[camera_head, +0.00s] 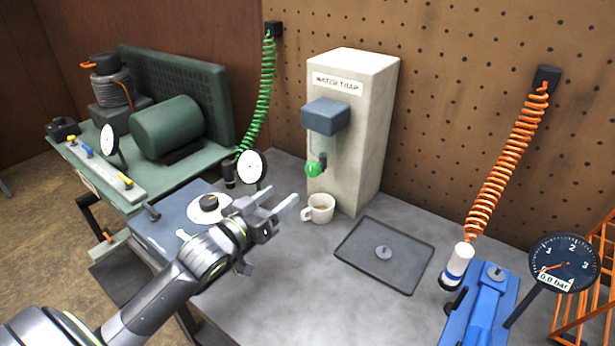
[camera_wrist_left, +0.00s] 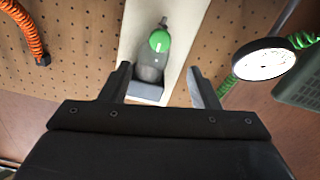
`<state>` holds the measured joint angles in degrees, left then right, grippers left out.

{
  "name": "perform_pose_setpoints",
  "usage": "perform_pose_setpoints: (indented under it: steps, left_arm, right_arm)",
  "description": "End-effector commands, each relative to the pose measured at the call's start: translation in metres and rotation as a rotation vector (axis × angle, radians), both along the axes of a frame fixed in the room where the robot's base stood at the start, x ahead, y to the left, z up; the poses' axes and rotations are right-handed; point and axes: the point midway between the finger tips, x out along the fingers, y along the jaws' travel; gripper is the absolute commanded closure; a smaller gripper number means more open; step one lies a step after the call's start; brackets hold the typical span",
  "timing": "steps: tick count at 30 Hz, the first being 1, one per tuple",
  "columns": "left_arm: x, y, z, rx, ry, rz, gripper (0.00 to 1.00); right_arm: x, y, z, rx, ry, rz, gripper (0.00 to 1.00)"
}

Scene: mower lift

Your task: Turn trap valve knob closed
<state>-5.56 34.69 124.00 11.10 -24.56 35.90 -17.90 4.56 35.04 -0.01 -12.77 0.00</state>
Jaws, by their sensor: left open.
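The trap valve knob is a small green knob (camera_head: 313,170) low on the front of the cream water trap box (camera_head: 368,130), beneath its blue-grey block (camera_head: 326,116). In the left wrist view the green knob (camera_wrist_left: 159,41) shows in front of a grey, rounded bowl (camera_wrist_left: 150,68), beyond my fingers. My left gripper (camera_head: 285,203) is open and empty, in front of the box, below and to the left of the knob, and apart from it. In the left wrist view its two fingers (camera_wrist_left: 160,78) stand wide apart with nothing between them. My right gripper is not in view.
A white mug (camera_head: 319,208) stands under the knob. A white-faced gauge (camera_head: 252,167) stands left of the box, near the green coiled hose (camera_head: 263,95). A dark tray (camera_head: 350,255) with a small disc lies at right. Bare grey tabletop lies in front.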

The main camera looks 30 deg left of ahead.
Motion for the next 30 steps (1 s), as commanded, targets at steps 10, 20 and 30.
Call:
perform_pose_setpoints:
  steps: [10, 20, 30]
  left_arm:
    - [0.063, -0.009, 0.0, -0.002, 0.0, 0.002, 0.44]
    - [0.105, -0.015, 0.0, -0.001, 0.0, 0.001, 0.44]
    - [0.11, -0.015, -0.001, 0.001, 0.001, 0.002, 0.44]
  right_arm:
    - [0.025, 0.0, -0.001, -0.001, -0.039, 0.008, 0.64]
    - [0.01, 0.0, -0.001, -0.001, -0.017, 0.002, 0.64]
    - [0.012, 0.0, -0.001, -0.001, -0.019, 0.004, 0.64]
